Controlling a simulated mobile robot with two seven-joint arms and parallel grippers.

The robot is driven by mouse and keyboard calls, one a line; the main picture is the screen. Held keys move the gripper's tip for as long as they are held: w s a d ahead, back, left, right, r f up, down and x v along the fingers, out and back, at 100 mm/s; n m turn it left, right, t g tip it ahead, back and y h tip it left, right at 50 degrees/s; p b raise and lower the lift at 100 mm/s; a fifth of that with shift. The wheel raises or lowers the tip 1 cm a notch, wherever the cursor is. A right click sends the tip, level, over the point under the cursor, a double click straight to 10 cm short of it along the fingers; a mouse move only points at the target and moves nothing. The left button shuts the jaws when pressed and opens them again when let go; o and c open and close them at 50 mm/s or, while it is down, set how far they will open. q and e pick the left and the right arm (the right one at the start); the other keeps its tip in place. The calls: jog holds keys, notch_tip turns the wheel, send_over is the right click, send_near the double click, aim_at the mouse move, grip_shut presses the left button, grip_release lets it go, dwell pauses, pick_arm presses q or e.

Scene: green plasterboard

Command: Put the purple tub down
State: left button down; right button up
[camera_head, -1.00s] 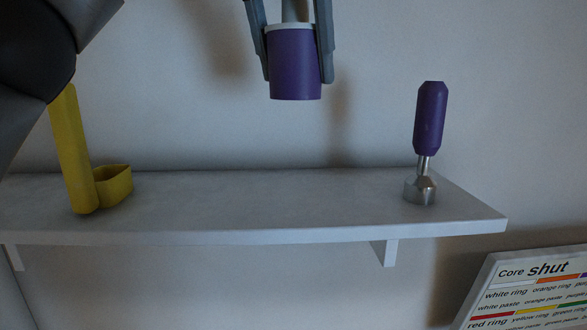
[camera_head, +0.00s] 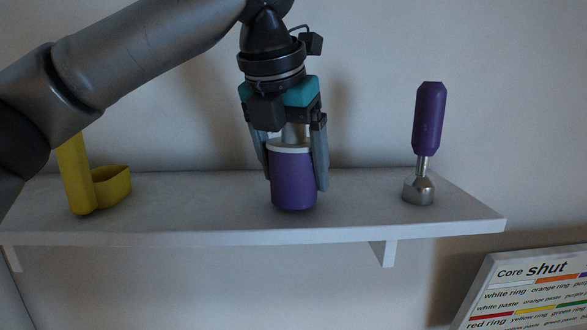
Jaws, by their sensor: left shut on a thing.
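The purple tub (camera_head: 293,182) with a white rim is upright at the middle of the white shelf (camera_head: 200,208). Its base appears to be at the shelf top; I cannot tell for sure whether it touches. My left gripper (camera_head: 294,180) points straight down with one finger on each side of the tub and is shut on it. My left arm comes in from the upper left. My right gripper is not in view.
A yellow holder with a ring-like cup (camera_head: 112,187) stands at the shelf's left, partly behind my arm. A purple-handled metal tool (camera_head: 429,125) stands upright at the right end. A sign (camera_head: 540,290) is at lower right. Shelf space beside the tub is clear.

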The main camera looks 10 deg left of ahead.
pick_arm(q)
jog(key=shift+f, duration=0.25)
jog(key=shift+f, duration=0.15)
grip_release()
jog(key=v, duration=1.2)
